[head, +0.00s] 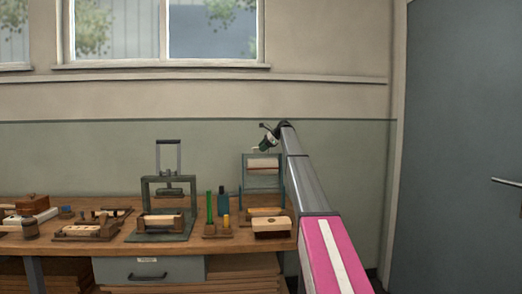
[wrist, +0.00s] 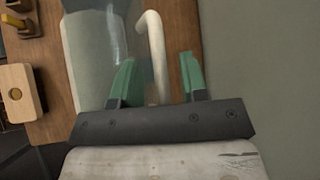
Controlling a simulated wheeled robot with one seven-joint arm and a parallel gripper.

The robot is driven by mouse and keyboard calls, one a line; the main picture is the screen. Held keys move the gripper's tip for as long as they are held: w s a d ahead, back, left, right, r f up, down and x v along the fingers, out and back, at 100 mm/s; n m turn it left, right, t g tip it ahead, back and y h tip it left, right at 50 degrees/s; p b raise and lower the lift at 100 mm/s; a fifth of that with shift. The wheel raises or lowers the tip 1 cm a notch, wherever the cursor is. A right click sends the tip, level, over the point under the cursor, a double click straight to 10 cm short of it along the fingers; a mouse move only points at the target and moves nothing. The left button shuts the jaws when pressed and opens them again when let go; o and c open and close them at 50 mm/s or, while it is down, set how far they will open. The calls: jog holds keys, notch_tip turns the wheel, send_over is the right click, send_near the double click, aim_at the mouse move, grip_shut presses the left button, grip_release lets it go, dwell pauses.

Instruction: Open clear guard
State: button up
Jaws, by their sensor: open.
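The clear guard (wrist: 92,55) shows in the wrist view as a pale, see-through curved panel left of my fingers. A white hooked handle (wrist: 151,45) stands at its right side and runs down between my green fingertips. My gripper (wrist: 157,78) is open, with one finger on each side of the handle; I cannot tell whether either touches it. In the head view, my gripper (head: 262,138) is small and above the blue-framed device (head: 262,178) at the bench's right end. The guard is hard to make out there.
The wooden bench (head: 118,246) runs along the wall. A green press (head: 168,195) stands left of the device, with bottles and brushes between. A wooden brush block (head: 271,229) lies at the front right. A grey door (head: 455,150) is at right.

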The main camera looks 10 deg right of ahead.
jog(key=v, duration=0.9)
jog(key=shift+r, duration=0.1)
